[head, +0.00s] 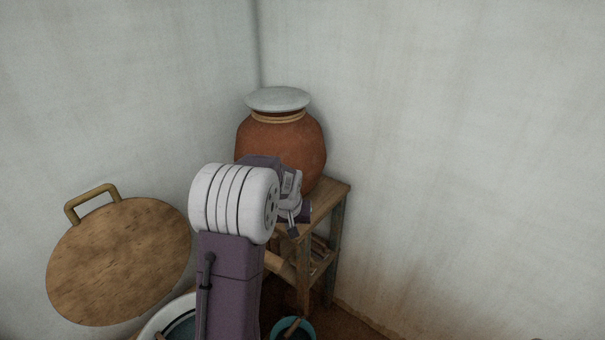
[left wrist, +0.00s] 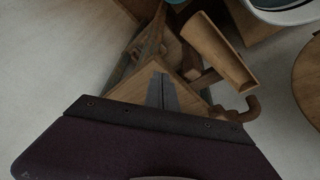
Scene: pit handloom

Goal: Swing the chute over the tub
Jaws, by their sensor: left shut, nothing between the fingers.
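The chute (head: 279,265) is a tan wooden trough beside the stand in the head view, partly behind my arm. In the left wrist view the chute (left wrist: 222,50) slants across the upper middle, with a brown hooked piece (left wrist: 243,111) near its lower end. The tub (head: 160,318) has a white rim and bluish inside. It is cut off by the lower edge and my arm. In the left wrist view the tub's rim (left wrist: 290,15) is at the upper right, apart from the chute. My left gripper (head: 293,231) is shut and empty by the stand; its fingers (left wrist: 162,92) point toward the stand, left of the chute.
A clay pot (head: 290,145) with a pale lid stands on the wooden stand (head: 334,190) in the wall corner. A round wooden lid (head: 120,260) with a handle is at the left. A small teal bowl (head: 307,328) is on the floor.

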